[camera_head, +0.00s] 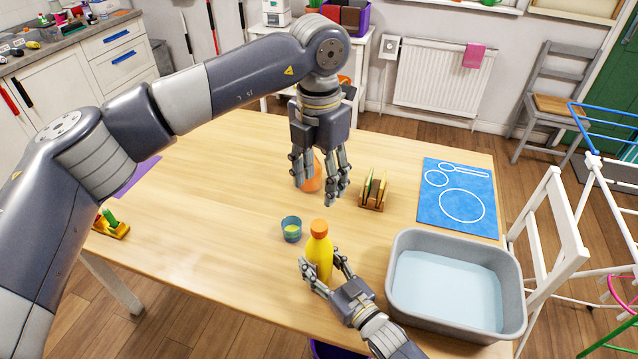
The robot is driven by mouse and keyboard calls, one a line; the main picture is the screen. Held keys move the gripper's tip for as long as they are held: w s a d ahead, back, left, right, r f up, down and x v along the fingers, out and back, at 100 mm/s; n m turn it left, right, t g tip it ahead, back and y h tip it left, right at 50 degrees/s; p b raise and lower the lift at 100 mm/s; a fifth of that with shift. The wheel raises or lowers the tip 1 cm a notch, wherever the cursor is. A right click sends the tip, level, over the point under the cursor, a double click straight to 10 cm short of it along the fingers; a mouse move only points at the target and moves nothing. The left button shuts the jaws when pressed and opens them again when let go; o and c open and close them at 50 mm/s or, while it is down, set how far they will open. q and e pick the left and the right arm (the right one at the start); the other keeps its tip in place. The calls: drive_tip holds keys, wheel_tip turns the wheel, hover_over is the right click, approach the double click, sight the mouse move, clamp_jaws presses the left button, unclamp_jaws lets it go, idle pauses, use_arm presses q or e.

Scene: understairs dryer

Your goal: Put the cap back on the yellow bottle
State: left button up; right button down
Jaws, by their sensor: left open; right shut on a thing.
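The yellow bottle (319,254) stands upright near the front of the wooden table. An orange cap (319,227) sits on its top and looks upright; I cannot tell how firmly it is seated. My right gripper (322,272) is shut on the bottle's body, low down, from the front right. My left gripper (318,187) is open, fingers pointing down, above and behind the bottle and apart from the cap. A round orange object (312,178) shows partly behind the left fingers.
A small teal cup (291,229) stands just left of the bottle. A grey basin (508,290) is to the right. A wooden rack (374,191) and a blue mat (432,190) lie farther back. The table's left middle is clear.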

sight(327, 272)
drive_tip(key=c, duration=0.6)
unclamp_jaws()
drive_tip(key=v, duration=0.7)
drive_tip(key=shift+s+d, duration=0.15)
drive_tip(key=shift+s, duration=0.05)
